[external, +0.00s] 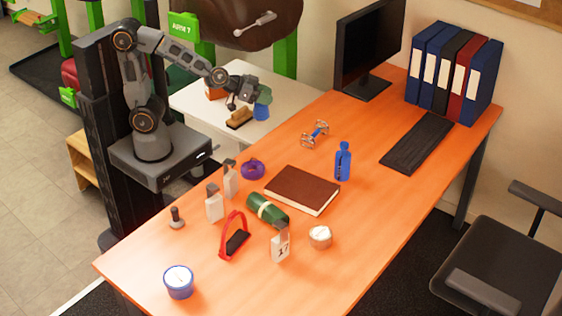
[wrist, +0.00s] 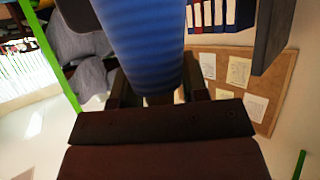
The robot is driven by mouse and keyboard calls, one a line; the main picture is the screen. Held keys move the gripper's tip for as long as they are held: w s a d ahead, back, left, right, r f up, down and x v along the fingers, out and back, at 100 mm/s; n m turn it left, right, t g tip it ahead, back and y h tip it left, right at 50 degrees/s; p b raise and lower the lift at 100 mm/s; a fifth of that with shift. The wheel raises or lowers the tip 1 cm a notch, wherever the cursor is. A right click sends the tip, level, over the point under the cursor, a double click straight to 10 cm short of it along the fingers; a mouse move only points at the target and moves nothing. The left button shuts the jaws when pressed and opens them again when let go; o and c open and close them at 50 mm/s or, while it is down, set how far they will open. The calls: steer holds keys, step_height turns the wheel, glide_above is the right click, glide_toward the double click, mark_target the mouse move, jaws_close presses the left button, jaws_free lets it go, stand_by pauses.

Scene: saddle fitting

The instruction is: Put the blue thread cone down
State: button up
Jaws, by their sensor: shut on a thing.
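The blue thread cone (wrist: 145,42) fills the upper middle of the wrist view, with fine ridges across its side. My gripper (wrist: 155,92) is shut on it, with a dark finger on each side of its lower end. The cone's top is cut off by the picture's edge. In the external view my gripper (external: 246,97) is over the white table (external: 292,92), at the left of the orange desk. Blue-teal shapes show just right of and below it; I cannot tell whether the cone touches the table.
A brown brush-like block (external: 239,118) and an orange-brown box (external: 215,91) are close to my gripper on the white table. The orange desk (external: 375,150) holds a blue bottle (external: 343,162), a brown book (external: 302,190), a monitor (external: 368,45) and several small things. The white table's right part looks clear.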

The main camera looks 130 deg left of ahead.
steer(key=shift+s+d+f, duration=0.9)
steer(key=shift+s+f, duration=0.05)
steer(key=shift+s, duration=0.1)
steer(key=shift+d+f, duration=0.15)
steer(key=shift+f, duration=0.45)
steer(key=shift+m+h, duration=0.3)
steer(key=shift+w+a+f+b, duration=0.35)
steer(key=shift+w+a+f, duration=0.85)
steer(key=shift+w+f, duration=0.9)
steer(key=shift+w+a+f+b, duration=0.35)
steer(key=shift+w+a+f, duration=0.85)
steer(key=shift+w+f, duration=0.85)
steer(key=shift+w+a+f+b, duration=0.35)
steer(key=shift+w+a+f, duration=0.85)
steer(key=shift+w+f, duration=0.85)
steer(key=shift+s+f, duration=0.35)
steer(key=shift+f, duration=0.1)
steer(key=shift+f, duration=0.15)
steer(key=o, duration=1.2)
